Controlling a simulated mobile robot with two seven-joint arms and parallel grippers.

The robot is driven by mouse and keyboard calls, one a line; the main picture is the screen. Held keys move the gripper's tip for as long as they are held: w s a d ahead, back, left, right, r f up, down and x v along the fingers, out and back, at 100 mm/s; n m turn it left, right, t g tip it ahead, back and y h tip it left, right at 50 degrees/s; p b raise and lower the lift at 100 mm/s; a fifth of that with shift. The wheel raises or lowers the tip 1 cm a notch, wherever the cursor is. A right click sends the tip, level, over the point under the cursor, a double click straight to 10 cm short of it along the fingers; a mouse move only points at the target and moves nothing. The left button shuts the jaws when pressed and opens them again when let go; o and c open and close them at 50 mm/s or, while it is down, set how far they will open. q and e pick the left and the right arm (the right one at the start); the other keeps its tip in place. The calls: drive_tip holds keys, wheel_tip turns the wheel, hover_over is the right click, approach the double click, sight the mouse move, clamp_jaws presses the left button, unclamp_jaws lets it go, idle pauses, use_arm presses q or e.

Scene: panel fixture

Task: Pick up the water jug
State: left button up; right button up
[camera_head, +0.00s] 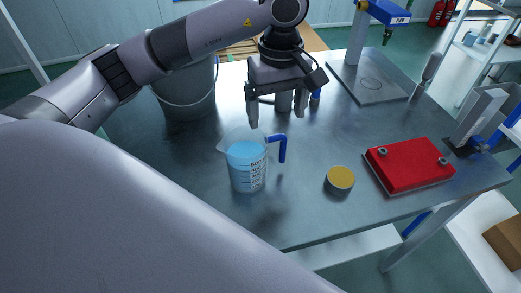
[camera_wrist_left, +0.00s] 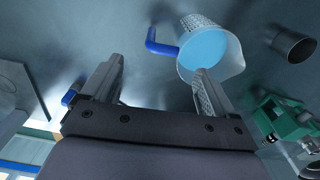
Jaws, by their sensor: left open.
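The water jug (camera_head: 246,172) is a clear measuring jug with blue water and a blue handle (camera_head: 283,147) on its right side. It stands upright on the dark metal table, left of the table's middle front. My left gripper (camera_head: 279,117) is open and empty, above and behind the jug, with its fingers pointing down. In the left wrist view the jug (camera_wrist_left: 209,46) shows beyond the right finger, which overlaps its rim. Its handle (camera_wrist_left: 160,44) lies ahead of the gap between the fingertips (camera_wrist_left: 159,65). Neither finger clearly touches it. My right gripper is not in view.
A grey bucket (camera_head: 187,92) stands behind left of the jug. A round tin with a yellow top (camera_head: 340,178) and a red panel (camera_head: 408,163) lie to the right. A stand with a flat base (camera_head: 370,82) is at the back.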

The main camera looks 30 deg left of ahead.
sight(275, 136)
use_arm(q)
drive_tip(key=f, duration=0.3)
drive_tip(key=s+f+p, duration=0.1)
drive_tip(key=f, duration=0.1)
drive_tip(key=shift+d+f, duration=0.15)
drive_tip(key=shift+d, duration=0.05)
drive_tip(key=shift+w+f, duration=0.1)
drive_tip(key=shift+f, duration=0.35)
drive_tip(key=shift+r, duration=0.1)
clamp_jaws()
drive_tip(key=shift+r, duration=0.1)
